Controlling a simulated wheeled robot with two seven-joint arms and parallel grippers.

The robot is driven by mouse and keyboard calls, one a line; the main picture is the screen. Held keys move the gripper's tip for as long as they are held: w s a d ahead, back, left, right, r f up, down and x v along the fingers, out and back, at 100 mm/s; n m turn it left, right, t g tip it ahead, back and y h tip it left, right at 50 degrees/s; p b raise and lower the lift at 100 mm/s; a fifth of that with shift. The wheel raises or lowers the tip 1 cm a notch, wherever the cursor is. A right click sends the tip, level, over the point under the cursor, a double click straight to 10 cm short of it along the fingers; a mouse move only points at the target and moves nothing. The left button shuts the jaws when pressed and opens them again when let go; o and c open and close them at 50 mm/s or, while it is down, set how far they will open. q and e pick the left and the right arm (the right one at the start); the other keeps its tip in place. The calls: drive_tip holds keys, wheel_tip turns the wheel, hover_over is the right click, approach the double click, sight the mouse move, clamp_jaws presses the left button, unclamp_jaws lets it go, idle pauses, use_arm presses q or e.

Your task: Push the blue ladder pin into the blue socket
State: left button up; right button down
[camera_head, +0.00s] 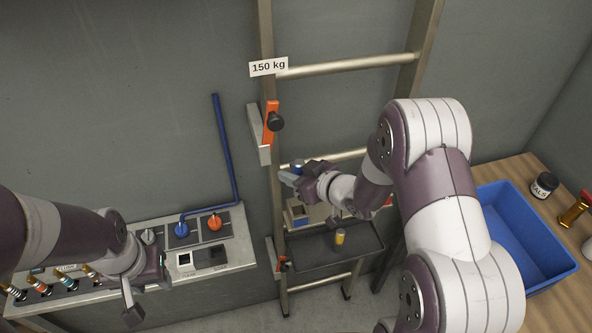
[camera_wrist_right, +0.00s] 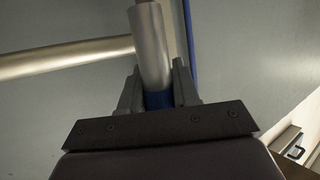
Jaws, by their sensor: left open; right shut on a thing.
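My right gripper (camera_head: 288,178) is at the ladder's left rail, below the orange bracket. It is shut on the blue ladder pin (camera_head: 297,164), whose blue end shows just above the fingers. In the right wrist view the fingers (camera_wrist_right: 158,92) close on the blue band of the pin (camera_wrist_right: 157,100), with a silver cylinder (camera_wrist_right: 150,45) extending beyond it. My left gripper (camera_head: 131,306) is open and empty near the panel's front edge.
The ladder (camera_head: 345,65) stands against the wall, with an orange bracket (camera_head: 270,122) on its left rail. A dark tray (camera_head: 350,256) holds a yellow cylinder (camera_head: 340,236). A control panel (camera_head: 215,238) is at left. A blue bin (camera_head: 530,280) sits on the right table.

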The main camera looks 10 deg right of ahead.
drive_tip(key=b, duration=0.5)
hover_over(294, 201)
drive_tip(key=s, duration=0.2)
drive_tip(key=f, duration=0.6)
drive_tip(key=shift+w+a, duration=0.2)
drive_tip(key=shift+s+r+p, duration=0.1)
drive_tip(key=shift+p, duration=0.2)
drive_tip(key=shift+f+b, duration=2.15)
drive_tip(key=shift+f, duration=0.5)
drive_tip(key=c, duration=0.7)
unclamp_jaws()
drive_tip(key=shift+c, duration=0.2)
drive_tip(key=shift+d, duration=0.1)
